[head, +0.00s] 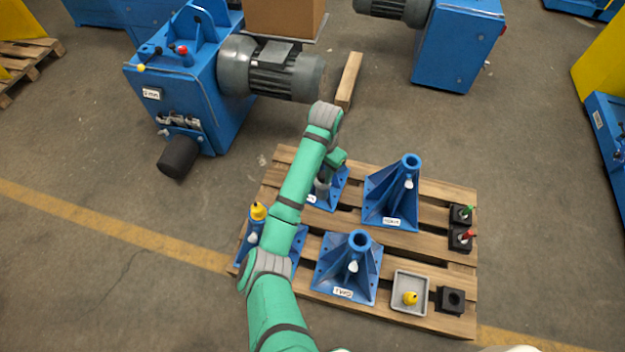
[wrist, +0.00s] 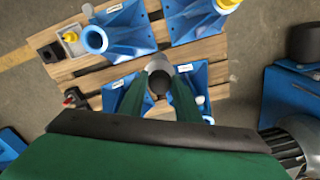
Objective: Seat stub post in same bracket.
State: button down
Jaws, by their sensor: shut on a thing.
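My gripper (head: 332,160) is over a blue bracket (head: 335,194) in the back row of a wooden pallet; my arm partly hides this bracket. In the wrist view my gripper (wrist: 158,92) is shut on a grey stub post with a dark round end (wrist: 159,82). Blue bracket plates (wrist: 195,78) show around and below it. The post's lower part also shows in the head view as a small grey piece (head: 322,184) above the bracket. I cannot tell whether it is inside the bracket's socket or just above it.
Blue brackets with open round tops stand back right (head: 400,195) and front middle (head: 350,270). A yellow-topped post (head: 258,211) stands in the left bracket. A grey tray (head: 397,283) holds a yellow-knobbed piece. Black blocks (head: 461,241) line the right edge. A blue motor machine (head: 190,90) stands behind left.

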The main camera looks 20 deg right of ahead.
jog(key=s+d+r+m, duration=0.3)
jog(key=d+m, duration=0.3)
jog(key=s+d+r+m, duration=0.2)
jog(key=s+d+m, duration=0.1)
jog(key=d+m, duration=0.3)
jog(key=s+a+f+m, duration=0.2)
jog(key=s+f+m, duration=0.3)
jog(key=s+m, duration=0.5)
jog(key=shift+s+a, duration=0.2)
jog(key=shift+s, duration=0.25)
jog(key=shift+w, duration=0.1)
